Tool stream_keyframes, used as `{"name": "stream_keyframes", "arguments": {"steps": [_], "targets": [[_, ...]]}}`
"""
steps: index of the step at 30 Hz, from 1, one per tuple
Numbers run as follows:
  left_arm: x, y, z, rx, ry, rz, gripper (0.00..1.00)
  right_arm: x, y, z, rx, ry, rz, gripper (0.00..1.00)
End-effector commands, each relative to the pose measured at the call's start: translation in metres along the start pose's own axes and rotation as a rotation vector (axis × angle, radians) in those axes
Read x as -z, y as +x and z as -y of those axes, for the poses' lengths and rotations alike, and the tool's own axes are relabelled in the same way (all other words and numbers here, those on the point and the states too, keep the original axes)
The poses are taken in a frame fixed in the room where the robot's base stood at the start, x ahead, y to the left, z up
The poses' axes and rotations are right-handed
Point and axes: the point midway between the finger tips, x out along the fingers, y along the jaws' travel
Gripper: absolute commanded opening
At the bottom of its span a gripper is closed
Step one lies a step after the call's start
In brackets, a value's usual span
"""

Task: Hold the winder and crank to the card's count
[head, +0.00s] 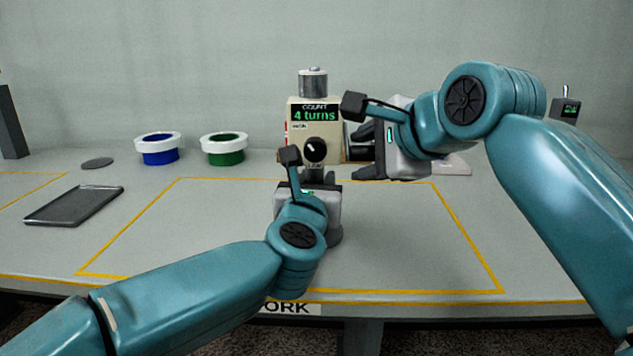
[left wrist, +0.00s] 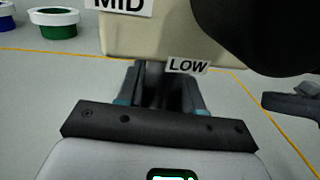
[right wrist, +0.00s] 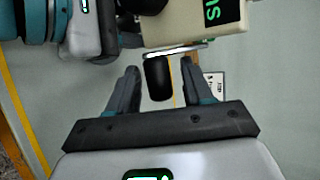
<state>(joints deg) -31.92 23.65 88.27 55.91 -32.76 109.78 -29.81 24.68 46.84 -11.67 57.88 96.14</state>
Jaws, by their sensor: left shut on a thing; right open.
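The beige winder (head: 300,137) stands at the back middle with a silver cylinder on top. Its display (head: 315,115) reads "COUNT 4 turns", above a black knob (head: 315,151). My left gripper (head: 319,180) is shut on the winder's dark post, just below the LOW label (left wrist: 188,66) in the left wrist view. My right gripper (head: 362,152) is open at the winder's right side. In the right wrist view, the black crank handle (right wrist: 158,80) lies between its open fingers, with visible gaps on both sides. In the head view my right gripper largely hides the crank.
A blue spool (head: 160,156) and a green spool (head: 225,157) with white rims stand at the back left. A dark tray (head: 75,206) lies at the left. The yellow-outlined area in front is mostly clear.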

Motion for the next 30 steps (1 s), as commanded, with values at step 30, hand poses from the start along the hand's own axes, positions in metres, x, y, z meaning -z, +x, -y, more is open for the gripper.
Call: {"name": "stream_keyframes", "arguments": {"steps": [30], "targets": [[0.007, 0.001, 0.001, 0.002, 0.001, -0.012, 0.0, -0.049, -0.108, -0.026, -0.026, -0.69, 0.262, 0.5]]}}
